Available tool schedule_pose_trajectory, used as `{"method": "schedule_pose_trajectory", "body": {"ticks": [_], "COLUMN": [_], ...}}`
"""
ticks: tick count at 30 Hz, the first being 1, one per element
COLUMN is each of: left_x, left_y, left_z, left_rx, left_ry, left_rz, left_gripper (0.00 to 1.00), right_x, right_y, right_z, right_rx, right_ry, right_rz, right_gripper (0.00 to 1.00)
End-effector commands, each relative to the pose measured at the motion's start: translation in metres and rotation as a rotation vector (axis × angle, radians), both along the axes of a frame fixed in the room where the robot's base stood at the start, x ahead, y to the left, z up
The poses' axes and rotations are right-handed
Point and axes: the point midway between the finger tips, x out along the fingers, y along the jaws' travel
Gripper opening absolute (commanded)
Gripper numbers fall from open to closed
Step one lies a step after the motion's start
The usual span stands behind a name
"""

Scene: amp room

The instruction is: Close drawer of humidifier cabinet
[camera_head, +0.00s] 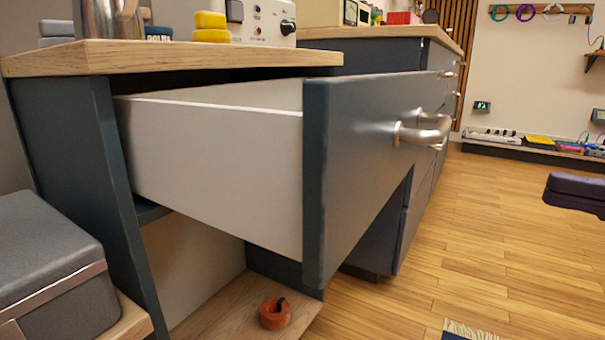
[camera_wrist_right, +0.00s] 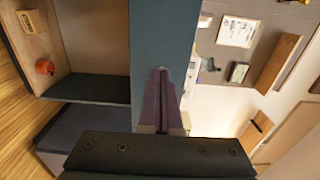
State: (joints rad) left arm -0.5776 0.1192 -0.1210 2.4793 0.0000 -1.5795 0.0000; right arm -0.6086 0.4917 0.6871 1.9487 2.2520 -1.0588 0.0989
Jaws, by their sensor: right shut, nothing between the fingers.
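The humidifier cabinet (camera_head: 70,130) has a dark teal body and a light wood top. Its drawer (camera_head: 215,150) is pulled well out, showing a white side wall. The drawer's teal front (camera_head: 350,150) carries a metal bar handle (camera_head: 425,130). My right gripper (camera_head: 550,189) is at the right edge of the head view, apart from the drawer front and lower than the handle. In the right wrist view, its dark purple fingers (camera_wrist_right: 160,75) are shut and empty, in front of a teal panel (camera_wrist_right: 165,30). The handle cannot be made out there. My left gripper is not in view.
An orange round object (camera_head: 274,313) sits on the wooden lower shelf (camera_head: 225,305) under the drawer. A grey box (camera_head: 55,270) stands at the left. More cabinets (camera_head: 440,75) continue behind the drawer. The wooden floor (camera_head: 490,230) between drawer and right gripper is clear.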

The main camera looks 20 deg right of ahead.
Motion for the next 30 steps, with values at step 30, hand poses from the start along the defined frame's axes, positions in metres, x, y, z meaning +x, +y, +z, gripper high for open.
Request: {"method": "schedule_pose_trajectory", "body": {"ticks": [30], "left_x": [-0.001], "left_y": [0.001], "left_z": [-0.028], "left_rx": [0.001], "left_ry": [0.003], "left_rz": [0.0], "left_gripper": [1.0], "right_x": [0.1], "right_y": [0.088], "right_z": [0.001], "right_rx": [-0.003], "right_ry": [0.0], "right_rz": [0.004], "right_gripper": [0.0]}}
